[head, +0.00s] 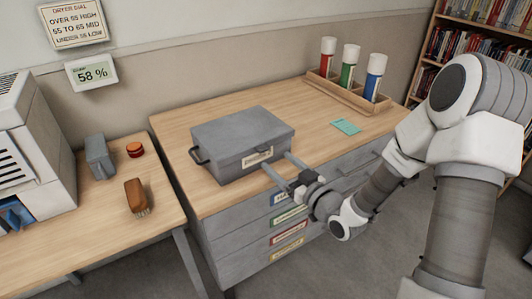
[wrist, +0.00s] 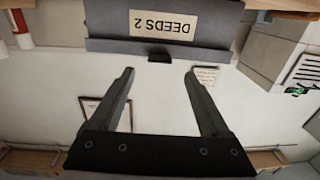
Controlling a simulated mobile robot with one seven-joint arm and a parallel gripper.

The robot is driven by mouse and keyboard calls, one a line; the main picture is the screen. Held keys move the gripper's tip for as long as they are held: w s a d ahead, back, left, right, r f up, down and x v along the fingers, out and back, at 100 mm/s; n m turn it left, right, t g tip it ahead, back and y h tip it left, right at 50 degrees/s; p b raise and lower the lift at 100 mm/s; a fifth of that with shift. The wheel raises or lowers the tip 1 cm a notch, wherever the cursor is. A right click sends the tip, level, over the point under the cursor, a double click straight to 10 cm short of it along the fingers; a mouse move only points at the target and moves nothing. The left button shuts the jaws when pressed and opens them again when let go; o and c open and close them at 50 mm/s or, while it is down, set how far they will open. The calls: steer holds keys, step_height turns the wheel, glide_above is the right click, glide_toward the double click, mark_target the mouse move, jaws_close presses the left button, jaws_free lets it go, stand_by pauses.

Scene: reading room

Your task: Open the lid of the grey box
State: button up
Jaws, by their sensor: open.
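The grey box (head: 222,163) stands on the wooden-topped cabinet with its flat lid (head: 240,130) closed. Its front carries a label, which reads "DEEDS 2" upside down in the wrist view (wrist: 163,25). A dark handle (head: 198,156) shows on its left side. A small dark tab (wrist: 160,57) shows at the lid's front edge in the wrist view. My gripper (head: 277,160) is at the front of the box, open, with its fingers pointing at it. In the wrist view the gripper (wrist: 160,72) has its fingertips spread either side of the tab, with nothing between them; contact cannot be told.
The cabinet top (head: 300,118) is clear around the box, apart from a teal card (head: 345,127). A wooden rack (head: 345,95) with three coloured tubes stands at the back. A side table (head: 105,205) at left holds a brush (head: 136,195) and a grey block.

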steer(key=x, duration=0.7)
steer(key=shift+s, duration=0.1)
jaws_close()
stand_by(1.2)
